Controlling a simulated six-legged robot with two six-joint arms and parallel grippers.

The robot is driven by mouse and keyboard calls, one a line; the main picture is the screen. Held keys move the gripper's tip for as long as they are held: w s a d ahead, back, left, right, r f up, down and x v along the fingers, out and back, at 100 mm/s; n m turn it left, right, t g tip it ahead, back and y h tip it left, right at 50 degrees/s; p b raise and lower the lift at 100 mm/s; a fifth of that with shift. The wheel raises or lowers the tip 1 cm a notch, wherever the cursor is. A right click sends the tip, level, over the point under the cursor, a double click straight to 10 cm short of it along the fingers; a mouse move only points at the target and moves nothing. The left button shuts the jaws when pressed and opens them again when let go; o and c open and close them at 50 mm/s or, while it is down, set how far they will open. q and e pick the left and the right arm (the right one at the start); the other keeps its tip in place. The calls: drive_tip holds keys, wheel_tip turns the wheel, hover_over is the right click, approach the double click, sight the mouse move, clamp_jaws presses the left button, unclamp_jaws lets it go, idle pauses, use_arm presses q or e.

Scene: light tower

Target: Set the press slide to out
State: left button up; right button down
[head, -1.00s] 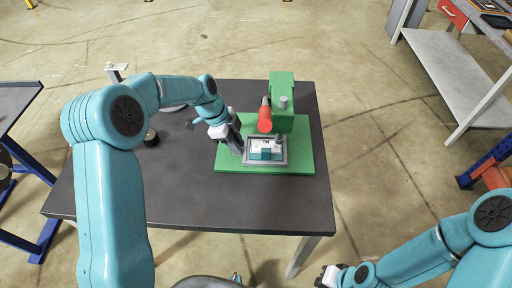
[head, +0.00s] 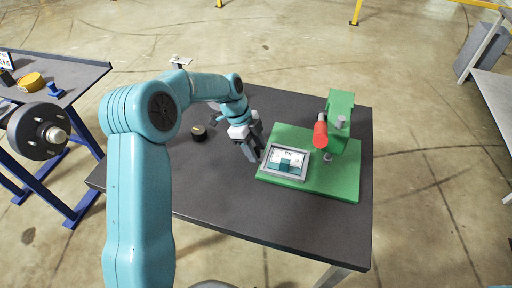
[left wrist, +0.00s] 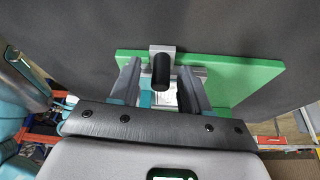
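The press (head: 340,125) is green with a red lever (head: 320,135) and stands on a green base plate (head: 335,182). Its slide (head: 304,170), a grey-framed tray with a white and teal insert, lies at the plate's left end, clear of the ram (head: 328,158). My left gripper (head: 257,152) is low at the slide's left side. In the left wrist view, its fingers (left wrist: 161,72) stand apart on either side of a dark handle (left wrist: 162,72), with gaps visible. The gripper hides this handle in the head view. My right gripper is out of view.
The press stands on a dark table (head: 235,205). A black round piece (head: 199,133) lies on it behind my left arm. A blue-legged bench (head: 60,85) is at left, a grey bench (head: 496,95) at right. The table's front is clear.

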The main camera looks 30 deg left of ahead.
use_arm(q)
drive_tip(key=shift+w+d, duration=0.1)
drive_tip(key=shift+r, duration=0.2)
drive_tip(key=v, duration=1.6)
drive_tip(key=shift+a, duration=0.2)
drive_tip(key=shift+f, duration=0.1)
